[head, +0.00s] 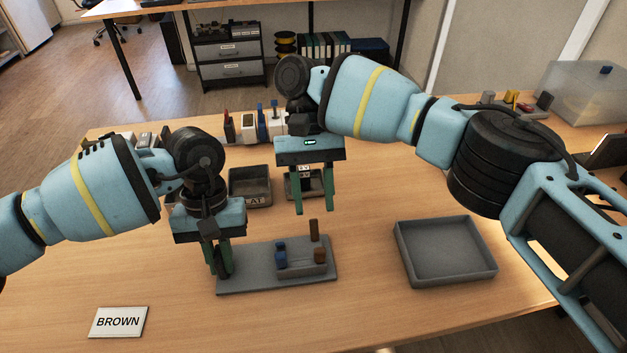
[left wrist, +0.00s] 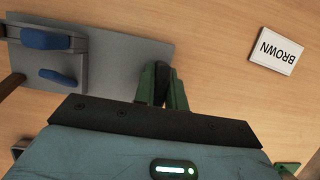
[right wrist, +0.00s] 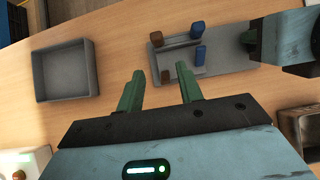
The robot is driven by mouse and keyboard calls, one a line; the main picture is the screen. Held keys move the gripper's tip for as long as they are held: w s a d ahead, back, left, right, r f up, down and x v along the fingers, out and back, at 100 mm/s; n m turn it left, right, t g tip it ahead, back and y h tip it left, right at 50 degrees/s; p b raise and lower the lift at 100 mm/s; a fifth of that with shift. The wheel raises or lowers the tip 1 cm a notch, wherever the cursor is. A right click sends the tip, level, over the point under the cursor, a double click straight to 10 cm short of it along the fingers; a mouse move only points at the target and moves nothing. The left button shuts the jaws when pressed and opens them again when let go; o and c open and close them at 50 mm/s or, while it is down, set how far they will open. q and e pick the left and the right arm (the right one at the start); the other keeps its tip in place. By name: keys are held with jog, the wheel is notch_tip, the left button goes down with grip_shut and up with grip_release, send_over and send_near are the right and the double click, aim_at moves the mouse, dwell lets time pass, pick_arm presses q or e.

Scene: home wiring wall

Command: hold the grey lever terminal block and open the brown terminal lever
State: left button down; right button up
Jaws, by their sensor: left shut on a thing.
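The grey lever terminal block (head: 300,271) sits on a flat grey plate (head: 255,285) on the table. Blue parts (head: 281,259) stand at its left end and brown parts at its right: a short brown one (head: 320,256) and a taller upright brown one (head: 314,231). Which of these is the brown lever I cannot tell for sure. My left gripper (head: 218,270) is shut on a dark upright grip (left wrist: 162,82) at the plate's left end. My right gripper (head: 314,208) is open and empty, above and behind the block; the brown parts (right wrist: 176,42) lie beyond its fingertips in the right wrist view.
A BROWN label card (head: 118,322) lies at the front left. An empty grey tray (head: 445,250) stands to the right of the plate. Small dark bins (head: 250,187) and a row of coloured parts (head: 262,127) stand behind. The table between plate and tray is clear.

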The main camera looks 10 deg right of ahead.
jog(key=shift+r, duration=1.85)
pick_arm(q)
jog(key=c, duration=1.4)
grip_release()
jog(key=shift+o, duration=0.2)
jog(key=v, duration=1.2)
pick_arm(e)
jog(key=shift+s+f, duration=0.1)
